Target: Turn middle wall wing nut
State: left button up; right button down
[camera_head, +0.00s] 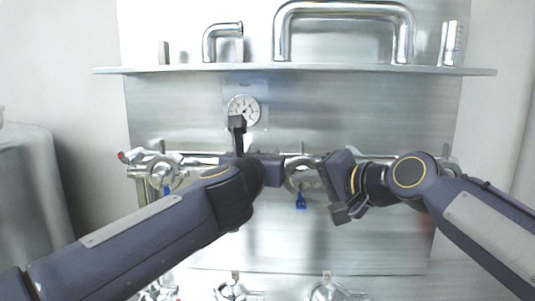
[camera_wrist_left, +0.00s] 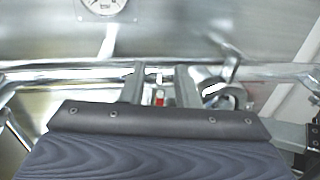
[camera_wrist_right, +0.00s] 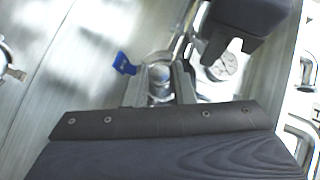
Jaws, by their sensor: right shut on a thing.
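The middle wall wing nut seems to be at the metal clamp ring (camera_head: 297,176) on the horizontal pipe, with a blue tag (camera_head: 301,200) hanging below. In the right wrist view, my right gripper (camera_wrist_right: 158,82) is shut on a shiny metal piece (camera_wrist_right: 159,92) by the blue tag (camera_wrist_right: 123,63). This looks like the nut, though its wings are not clear. My left gripper (camera_wrist_left: 160,85) is open, its fingers apart, in front of the pipe (camera_wrist_left: 110,70). A small red part (camera_wrist_left: 160,98) shows between them.
A round gauge (camera_head: 243,109) is on the steel wall above the pipe. A shelf (camera_head: 300,70) with bent pipes crosses higher up. Another clamp (camera_head: 162,173) is at the left. More fittings (camera_head: 328,291) line the bottom. My two hands are close together.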

pick_arm(q)
jog(key=shift+w+d, duration=0.15)
jog(key=shift+w, duration=0.55)
jog(key=shift+w+d, duration=0.1)
jog(key=shift+w, duration=0.55)
jog(key=shift+c, duration=0.5)
grip_shut()
jog(key=shift+a+f+m+h, duration=0.1)
jog(key=shift+f+m+h, duration=0.05)
jog(key=shift+m+h, duration=0.4)
jog(key=shift+w+d+f+m+g+h, duration=0.1)
jog(key=shift+d+f+m+g+h, duration=0.1)
jog(key=shift+m+g+h, duration=0.65)
jog(key=shift+d+r+h, duration=0.1)
jog(key=shift+r+h, duration=0.05)
jog(key=shift+h, duration=0.65)
